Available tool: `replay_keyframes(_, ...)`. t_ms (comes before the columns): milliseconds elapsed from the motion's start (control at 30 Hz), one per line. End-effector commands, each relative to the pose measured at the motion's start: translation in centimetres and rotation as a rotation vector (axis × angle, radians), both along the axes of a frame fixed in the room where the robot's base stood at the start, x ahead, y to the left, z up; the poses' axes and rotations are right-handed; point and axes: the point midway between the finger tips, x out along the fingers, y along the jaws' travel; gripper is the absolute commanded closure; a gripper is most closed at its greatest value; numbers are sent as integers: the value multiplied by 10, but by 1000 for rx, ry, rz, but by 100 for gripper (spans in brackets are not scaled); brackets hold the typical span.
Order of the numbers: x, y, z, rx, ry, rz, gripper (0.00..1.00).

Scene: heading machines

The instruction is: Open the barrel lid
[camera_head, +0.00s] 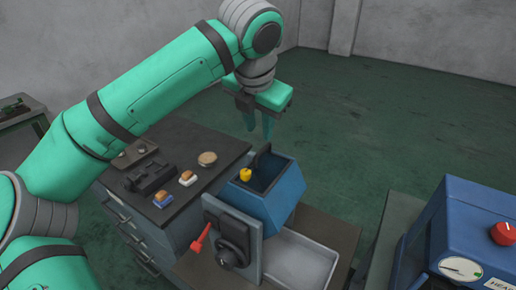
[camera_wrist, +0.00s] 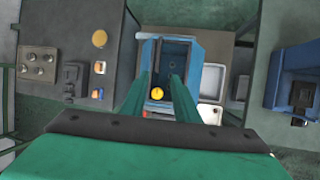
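The blue barrel (camera_head: 275,198) stands on the machine at the centre of the head view, with a dark, recessed-looking top. A yellow knob (camera_head: 245,175) sits at the top's left edge, and a dark upright piece (camera_head: 262,156) stands at its back.
A red-handled lever (camera_head: 201,239) and a dark round dial (camera_head: 230,255) are on the machine's front plate. A pale tray (camera_head: 300,265) lies right of it. A dark-topped cabinet (camera_head: 205,140) with small parts stands left. A blue machine with a gauge (camera_head: 460,268) stands right.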

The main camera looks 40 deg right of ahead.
Motion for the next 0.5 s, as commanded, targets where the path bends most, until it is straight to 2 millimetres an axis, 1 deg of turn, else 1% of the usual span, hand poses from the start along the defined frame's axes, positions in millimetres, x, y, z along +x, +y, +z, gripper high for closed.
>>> replay_keyframes(167, 8, 1, -14, 5, -2, 11, 72)
replay_keyframes(500, 27, -14, -67, 3, 1, 13, 72)
